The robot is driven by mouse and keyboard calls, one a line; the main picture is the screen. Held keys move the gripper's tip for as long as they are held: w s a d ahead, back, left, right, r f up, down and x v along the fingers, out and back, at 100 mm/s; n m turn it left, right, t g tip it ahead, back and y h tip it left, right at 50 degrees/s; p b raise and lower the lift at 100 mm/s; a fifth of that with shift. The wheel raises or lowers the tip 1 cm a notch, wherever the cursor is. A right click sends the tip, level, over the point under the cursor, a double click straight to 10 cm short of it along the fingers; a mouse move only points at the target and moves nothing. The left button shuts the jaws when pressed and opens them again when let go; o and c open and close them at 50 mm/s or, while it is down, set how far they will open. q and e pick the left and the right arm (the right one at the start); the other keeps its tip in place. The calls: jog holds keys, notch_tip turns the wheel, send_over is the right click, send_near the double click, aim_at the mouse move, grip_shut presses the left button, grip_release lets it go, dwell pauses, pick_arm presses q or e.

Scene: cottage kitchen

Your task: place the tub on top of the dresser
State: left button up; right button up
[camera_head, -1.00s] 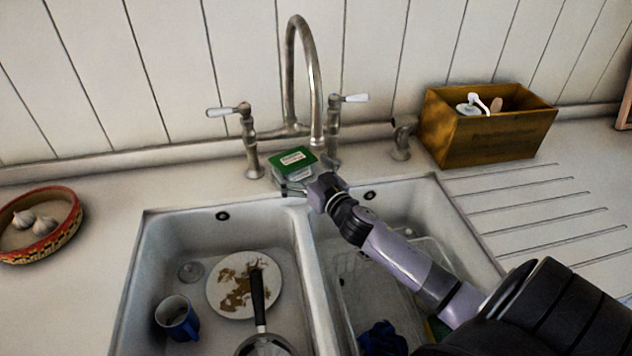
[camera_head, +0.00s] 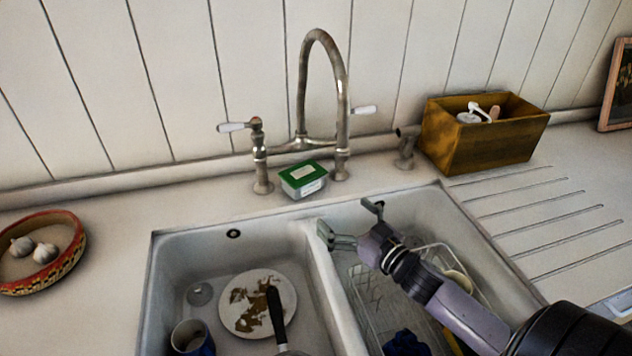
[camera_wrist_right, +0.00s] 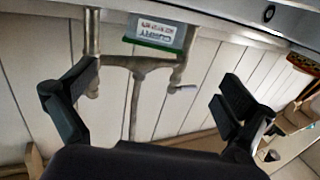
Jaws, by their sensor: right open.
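The tub (camera_head: 304,182) is a small clear box with a green lid and a white label. It sits on the counter behind the sink, at the foot of the tap. It also shows in the right wrist view (camera_wrist_right: 159,37), at the top between the fingers and some way beyond them. My right gripper (camera_head: 350,222) is open and empty above the sink's divider and right basin, apart from the tub and nearer to me. My left gripper is not in view. No dresser can be made out.
The tall tap (camera_head: 345,105) stands right behind the tub. A wooden box (camera_head: 490,142) stands right of it, and a bowl of garlic (camera_head: 72,240) lies far left. The left basin holds a plate (camera_head: 280,290) and a mug (camera_head: 190,345); the right holds a wire rack (camera_head: 365,300).

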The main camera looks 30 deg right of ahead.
aim_at(311, 184)
jog(key=w+p, duration=0.1)
jog(key=w, duration=0.6)
jog(key=shift+w+r, duration=0.1)
jog(key=w, duration=0.2)
jog(key=w+p, duration=0.1)
jog(key=w, duration=0.1)
jog(key=shift+w+a, duration=0.1)
jog(key=shift+a, duration=0.3)
jog(key=shift+w, duration=0.15)
jog(key=w, duration=0.1)
jog(key=w+p, duration=0.1)
jog(key=w, duration=0.2)
jog(key=shift+w+a+r, duration=0.15)
jog(key=shift+r, duration=0.2)
jog(key=shift+w, duration=0.4)
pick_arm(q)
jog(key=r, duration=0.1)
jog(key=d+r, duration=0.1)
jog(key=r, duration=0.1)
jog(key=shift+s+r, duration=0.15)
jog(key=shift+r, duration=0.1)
pick_arm(e)
jog(key=shift+c, duration=0.5)
